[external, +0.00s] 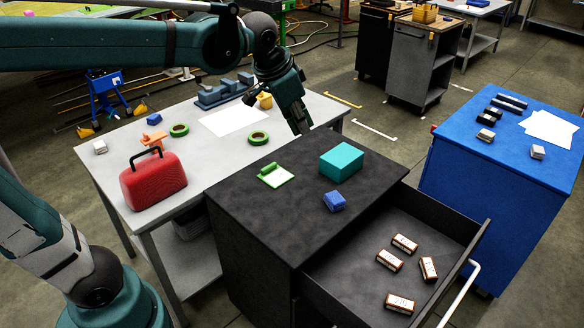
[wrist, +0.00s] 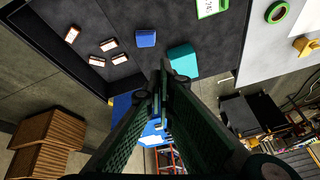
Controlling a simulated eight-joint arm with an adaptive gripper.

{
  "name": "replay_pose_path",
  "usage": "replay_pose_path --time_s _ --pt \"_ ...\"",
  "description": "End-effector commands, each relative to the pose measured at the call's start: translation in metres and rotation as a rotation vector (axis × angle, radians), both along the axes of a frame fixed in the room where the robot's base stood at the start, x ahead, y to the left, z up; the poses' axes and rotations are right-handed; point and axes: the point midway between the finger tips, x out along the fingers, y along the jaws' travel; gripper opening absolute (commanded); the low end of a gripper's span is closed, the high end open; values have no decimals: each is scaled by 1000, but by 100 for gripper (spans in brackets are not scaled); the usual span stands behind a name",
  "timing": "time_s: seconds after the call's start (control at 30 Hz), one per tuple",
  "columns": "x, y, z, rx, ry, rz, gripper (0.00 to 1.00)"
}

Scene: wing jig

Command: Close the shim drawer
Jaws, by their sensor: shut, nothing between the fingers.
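The shim drawer (external: 365,268) stands pulled out of the black cabinet (external: 270,225), on its right side. Several small brown-and-white blocks (external: 404,243) lie in it. A pale bar handle (external: 460,293) runs along the drawer's front. In the wrist view the drawer (wrist: 88,70) is at the upper left. My gripper (external: 304,131) is shut and empty. It is above the far side of the cabinet, near the grey table, apart from the drawer and its handle. Its fingertips meet near the middle of the wrist view (wrist: 164,66).
On the cabinet top are a teal box (external: 341,165), a blue block (external: 335,201) and a green clipboard-like item (external: 276,175). A grey table (external: 215,162) with a red case (external: 153,181) stands left. A blue cabinet (external: 500,165) stands right, with a floor gap between.

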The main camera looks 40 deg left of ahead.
Motion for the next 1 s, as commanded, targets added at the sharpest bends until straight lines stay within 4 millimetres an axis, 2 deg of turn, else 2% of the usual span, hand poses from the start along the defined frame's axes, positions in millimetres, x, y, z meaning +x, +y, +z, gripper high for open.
replay_pose_path --time_s 0.03,0.5,1.0 --pt "10 -6 4 7 7 -16 0" --pt "94 -59 20 75 76 -159 0" --pt "179 -128 16 147 146 -313 0"
